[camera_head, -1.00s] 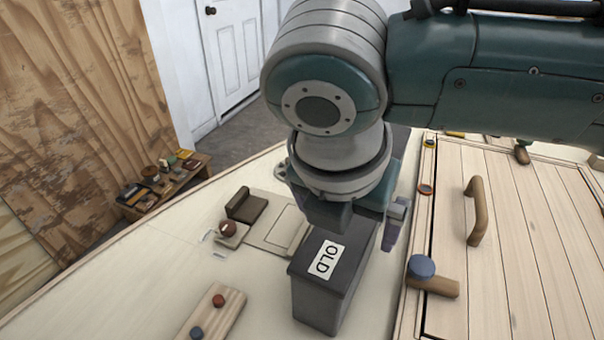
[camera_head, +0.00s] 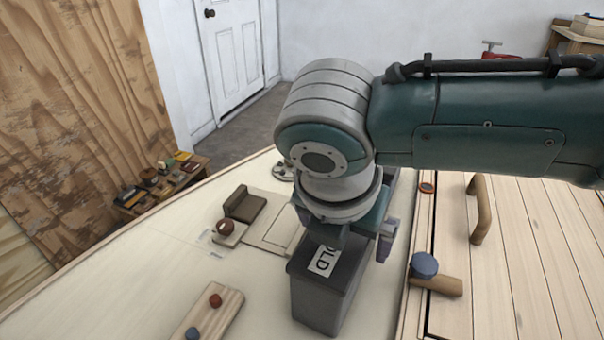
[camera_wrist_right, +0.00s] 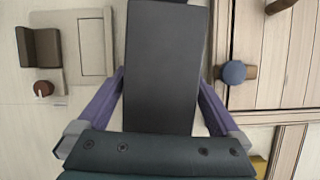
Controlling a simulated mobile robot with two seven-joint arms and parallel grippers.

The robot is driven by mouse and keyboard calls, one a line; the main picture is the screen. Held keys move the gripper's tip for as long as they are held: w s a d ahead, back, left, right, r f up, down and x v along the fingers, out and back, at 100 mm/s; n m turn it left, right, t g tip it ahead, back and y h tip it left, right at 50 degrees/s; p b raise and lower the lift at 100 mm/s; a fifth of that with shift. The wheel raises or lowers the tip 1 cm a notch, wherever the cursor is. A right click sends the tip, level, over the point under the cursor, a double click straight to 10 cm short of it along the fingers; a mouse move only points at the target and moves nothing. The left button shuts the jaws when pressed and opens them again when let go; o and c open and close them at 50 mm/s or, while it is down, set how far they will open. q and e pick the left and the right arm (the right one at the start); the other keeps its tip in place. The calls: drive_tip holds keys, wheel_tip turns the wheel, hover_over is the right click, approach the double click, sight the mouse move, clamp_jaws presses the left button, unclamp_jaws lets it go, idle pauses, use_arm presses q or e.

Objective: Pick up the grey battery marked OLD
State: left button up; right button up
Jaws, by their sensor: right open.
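The grey battery (camera_head: 318,300) stands upright on the pale deck, with a white OLD label (camera_head: 325,258) on its top. In the right wrist view the battery (camera_wrist_right: 165,65) lies between the two spread fingers of my right gripper (camera_wrist_right: 160,100), one finger on each side. The fingers are open; small gaps show beside the battery. My left gripper is in neither view.
A wooden panel with a handle (camera_head: 481,210) and a blue knob (camera_head: 424,265) is on the right. A strip with a red knob (camera_head: 215,300) lies at front left. A brown block (camera_head: 244,204) and a small red-brown knob (camera_head: 226,226) stand left of the battery.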

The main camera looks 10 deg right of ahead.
drive_tip(key=shift+f, duration=0.1)
drive_tip(key=shift+c, duration=0.4)
clamp_jaws()
idle(0.5)
